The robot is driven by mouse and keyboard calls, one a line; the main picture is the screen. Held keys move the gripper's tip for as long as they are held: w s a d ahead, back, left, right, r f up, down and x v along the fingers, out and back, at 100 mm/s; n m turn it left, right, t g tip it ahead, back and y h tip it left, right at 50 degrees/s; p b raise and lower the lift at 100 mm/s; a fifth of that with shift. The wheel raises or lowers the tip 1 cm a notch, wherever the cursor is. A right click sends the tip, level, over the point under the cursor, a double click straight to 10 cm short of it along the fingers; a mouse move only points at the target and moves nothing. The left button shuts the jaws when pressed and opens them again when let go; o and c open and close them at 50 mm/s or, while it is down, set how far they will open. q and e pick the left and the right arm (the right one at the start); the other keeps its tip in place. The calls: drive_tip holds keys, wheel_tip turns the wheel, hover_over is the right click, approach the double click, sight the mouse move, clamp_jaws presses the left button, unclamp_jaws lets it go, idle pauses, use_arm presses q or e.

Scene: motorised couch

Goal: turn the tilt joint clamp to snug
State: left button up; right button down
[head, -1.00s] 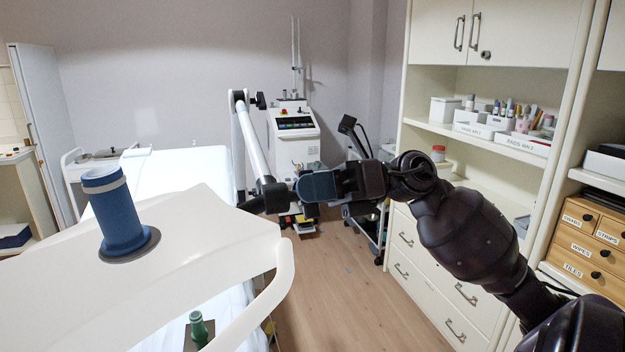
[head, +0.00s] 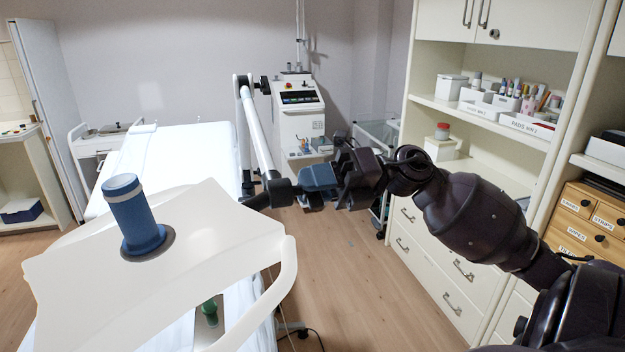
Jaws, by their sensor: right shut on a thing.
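My right gripper (head: 318,186) comes in from the right and is shut at the lower end of the white articulated arm (head: 257,137). The blue roll with a pale band (head: 132,213) stands upright on a dark round base on the tilted white board (head: 205,242). The board is to the left of the joint. My left gripper does not show.
A white couch (head: 180,160) lies behind the board. A machine with a screen (head: 299,110) stands at the back. Shelves and drawers (head: 440,245) line the right side. A green object (head: 209,308) is below the board. Wooden floor is clear in the middle.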

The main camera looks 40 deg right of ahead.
drive_tip(key=c, duration=1)
unclamp_jaws()
drive_tip(key=shift+o, duration=0.2)
drive_tip(key=b+v, duration=0.2)
drive_tip(key=v, duration=0.9)
drive_tip(key=shift+w+a, duration=0.1)
